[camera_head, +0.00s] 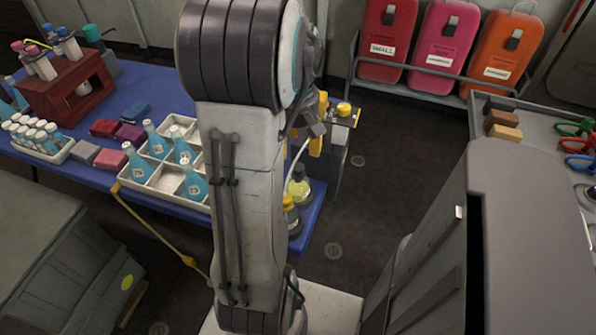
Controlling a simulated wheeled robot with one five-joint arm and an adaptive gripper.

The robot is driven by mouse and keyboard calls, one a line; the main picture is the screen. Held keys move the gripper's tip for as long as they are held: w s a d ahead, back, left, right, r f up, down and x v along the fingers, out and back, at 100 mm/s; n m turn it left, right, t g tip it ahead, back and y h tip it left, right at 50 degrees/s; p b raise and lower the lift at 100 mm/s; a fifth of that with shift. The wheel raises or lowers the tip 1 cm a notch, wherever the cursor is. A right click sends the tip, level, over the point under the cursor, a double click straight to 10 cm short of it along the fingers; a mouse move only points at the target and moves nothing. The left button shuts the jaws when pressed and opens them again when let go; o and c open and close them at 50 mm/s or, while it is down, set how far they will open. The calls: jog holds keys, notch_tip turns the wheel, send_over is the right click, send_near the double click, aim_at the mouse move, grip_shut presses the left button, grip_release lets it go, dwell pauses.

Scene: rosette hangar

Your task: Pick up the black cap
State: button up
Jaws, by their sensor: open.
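Two small bottles stand at the right end of the blue table (311,215), just right of my upright arm. The rear one is a yellow-green bottle (300,188) with a small dark cap (298,171). I cannot tell which dark cap is the black cap. My gripper (313,125) shows only in part behind my arm, above and beyond the bottles. It is open, with nothing seen held.
A white divided tray (150,190) with several blue bottles stands left of my arm. A red rack (72,88) and a white vial tray (58,155) are farther left. A grey bench (500,98) is at right. Dark floor (385,165) lies clear between.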

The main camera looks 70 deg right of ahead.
aim_at(298, 167)
jog(key=shift+s+a+f+b, duration=0.15)
jog(key=shift+f+b, duration=0.15)
jog(key=shift+f, duration=1.55)
jog(key=shift+s+f+b, duration=0.1)
jog(key=shift+f+b, duration=0.2)
jog(key=shift+f, duration=1.55)
jog(key=c, duration=0.9)
